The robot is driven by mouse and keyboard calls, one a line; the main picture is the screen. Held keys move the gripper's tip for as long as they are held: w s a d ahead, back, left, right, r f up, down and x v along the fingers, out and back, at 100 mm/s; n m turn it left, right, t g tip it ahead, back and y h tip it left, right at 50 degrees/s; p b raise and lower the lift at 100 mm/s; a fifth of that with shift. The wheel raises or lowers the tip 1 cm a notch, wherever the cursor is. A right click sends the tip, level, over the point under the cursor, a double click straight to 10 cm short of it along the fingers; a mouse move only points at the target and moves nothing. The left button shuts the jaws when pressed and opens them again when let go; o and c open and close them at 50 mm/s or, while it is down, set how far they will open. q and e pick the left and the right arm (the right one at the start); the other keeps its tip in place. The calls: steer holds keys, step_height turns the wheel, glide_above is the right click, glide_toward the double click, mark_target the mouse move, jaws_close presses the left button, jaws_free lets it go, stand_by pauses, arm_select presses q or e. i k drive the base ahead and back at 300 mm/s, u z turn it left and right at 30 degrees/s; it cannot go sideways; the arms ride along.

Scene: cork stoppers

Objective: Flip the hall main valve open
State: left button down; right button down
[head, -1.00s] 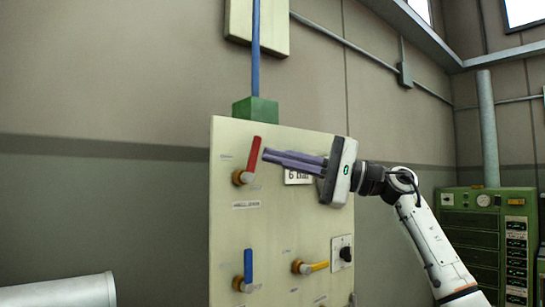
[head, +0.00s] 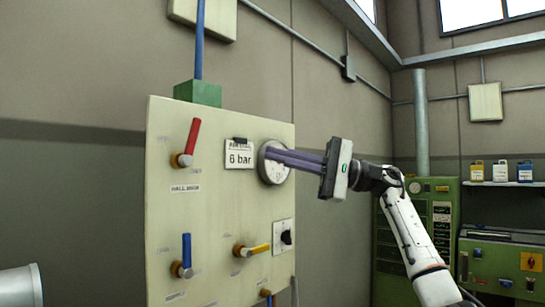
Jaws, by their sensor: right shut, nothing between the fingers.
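The hall main valve has a red lever (head: 193,136) on a brass-coloured hub at the upper left of the pale panel (head: 222,215). A label that seems to read "HALL MAIN" sits just below it. The lever points up, leaning slightly right. My right gripper (head: 267,154) is shut and empty, its long purple-grey fingers pointing left. Its tips are in front of the round gauge (head: 277,176), well right of the red lever and apart from it. My left gripper is out of view.
A blue lever (head: 186,250) points up at the panel's lower left. A yellow lever (head: 257,249) points right, beside a black knob (head: 286,237). A "6 bar" sign (head: 239,159) hangs between red lever and gauge. Green cabinets (head: 400,250) stand at right.

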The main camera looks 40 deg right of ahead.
mark_target(186, 159)
steer(key=k, duration=1)
